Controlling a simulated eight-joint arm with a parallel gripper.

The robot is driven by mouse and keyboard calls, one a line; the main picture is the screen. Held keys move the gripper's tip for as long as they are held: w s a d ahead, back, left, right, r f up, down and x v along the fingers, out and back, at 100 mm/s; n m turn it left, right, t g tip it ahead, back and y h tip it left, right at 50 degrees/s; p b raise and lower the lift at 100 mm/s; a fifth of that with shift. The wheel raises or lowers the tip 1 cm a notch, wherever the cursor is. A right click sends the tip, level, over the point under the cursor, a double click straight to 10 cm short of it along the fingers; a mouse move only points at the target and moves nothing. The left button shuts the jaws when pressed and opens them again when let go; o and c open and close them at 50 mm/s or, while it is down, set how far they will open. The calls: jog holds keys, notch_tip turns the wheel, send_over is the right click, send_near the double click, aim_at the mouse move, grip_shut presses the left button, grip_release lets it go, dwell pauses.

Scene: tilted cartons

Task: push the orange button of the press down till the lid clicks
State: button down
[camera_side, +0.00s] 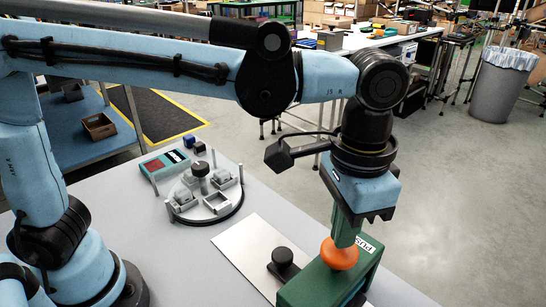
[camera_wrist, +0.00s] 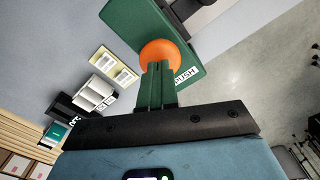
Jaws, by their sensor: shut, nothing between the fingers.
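The green press (camera_side: 322,284) stands at the front right of the table, with a white "PUSH" label on its top. Its orange rounded button (camera_side: 338,256) sticks up from the top. My gripper (camera_side: 346,240) points down with its green fingers shut and empty, its tips right at the button. In the wrist view, my gripper (camera_wrist: 158,66) overlaps the lower edge of the orange button (camera_wrist: 160,50), on the green press (camera_wrist: 122,20). I cannot tell whether the tips touch the button or how far it is pressed. The lid's state is not clear.
A metal plate (camera_side: 246,254) lies left of the press, and a black knob (camera_side: 283,258) stands beside the press. A round grey fixture (camera_side: 210,207) with small blocks and a teal-and-red box (camera_side: 165,165) are farther back.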

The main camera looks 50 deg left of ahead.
jog(key=shift+f, duration=1.2)
notch_tip(320, 180, up, 9)
dwell(1.1)
jog(key=a+f+n+t, duration=0.3)
jog(key=a+f, duration=0.2)
jog(key=a, duration=0.8)
jog(key=a+f+n+t, duration=0.3)
jog(key=a+f, duration=0.3)
jog(key=a, duration=0.7)
jog(key=shift+s+t, duration=0.3)
jog(key=shift+t, duration=0.3)
